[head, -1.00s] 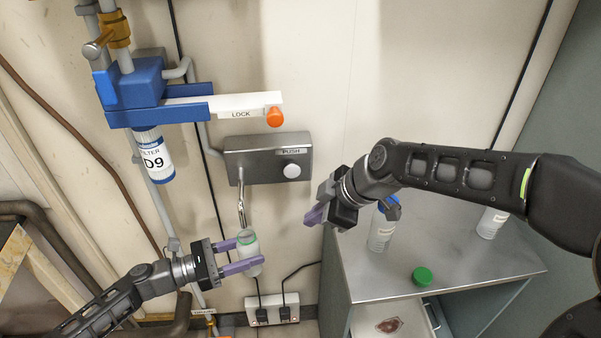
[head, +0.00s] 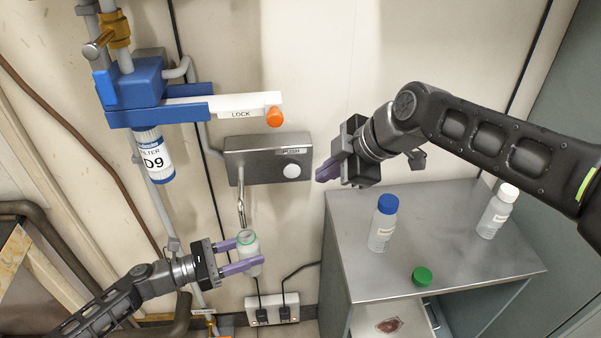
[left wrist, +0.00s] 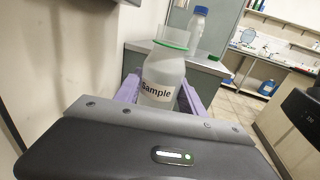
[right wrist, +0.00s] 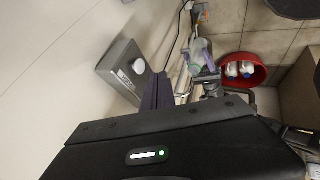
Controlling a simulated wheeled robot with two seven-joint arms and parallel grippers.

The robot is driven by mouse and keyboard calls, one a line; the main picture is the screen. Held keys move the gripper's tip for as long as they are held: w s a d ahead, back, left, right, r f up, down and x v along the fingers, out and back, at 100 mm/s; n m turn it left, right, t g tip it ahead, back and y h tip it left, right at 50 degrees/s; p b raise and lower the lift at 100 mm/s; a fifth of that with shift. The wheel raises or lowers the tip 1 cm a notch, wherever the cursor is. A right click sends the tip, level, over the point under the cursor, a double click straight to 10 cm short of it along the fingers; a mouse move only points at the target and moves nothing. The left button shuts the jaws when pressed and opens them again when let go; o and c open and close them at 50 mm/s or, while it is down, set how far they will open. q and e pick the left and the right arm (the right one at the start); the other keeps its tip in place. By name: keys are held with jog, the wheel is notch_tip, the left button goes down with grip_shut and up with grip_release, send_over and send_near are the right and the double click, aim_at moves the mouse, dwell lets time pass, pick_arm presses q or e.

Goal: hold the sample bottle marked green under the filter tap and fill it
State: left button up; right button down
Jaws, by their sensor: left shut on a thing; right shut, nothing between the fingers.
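My left gripper (head: 240,257) is shut on the sample bottle (head: 249,253), a clear bottle with a green ring at its open neck. It is held about upright under the tap spout (head: 241,205) of the metal tap box (head: 267,158). In the left wrist view its label reads "Sample" (left wrist: 158,92). Whether there is water in it I cannot tell. My right gripper (head: 322,175) is shut and empty, just right of the box's white PUSH button (head: 291,170), apart from it. The button also shows in the right wrist view (right wrist: 139,66). The green cap (head: 422,276) lies on the steel cabinet top (head: 460,250).
A blue-capped bottle (head: 383,223) and a white-capped bottle (head: 498,210) stand on the cabinet. The blue filter housing (head: 140,90) with its white LOCK lever (head: 240,104) is above left of the tap box. A red bin (right wrist: 262,70) stands on the floor.

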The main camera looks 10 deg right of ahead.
aim_at(292, 170)
jog(key=w+a+f, duration=0.1)
jog(key=w+f, duration=0.1)
jog(key=w+a+f, duration=0.1)
jog(key=w+f, duration=0.1)
jog(key=w, duration=0.1)
jog(key=w+a+f, duration=0.2)
jog(key=w+f, duration=0.1)
dwell(0.4)
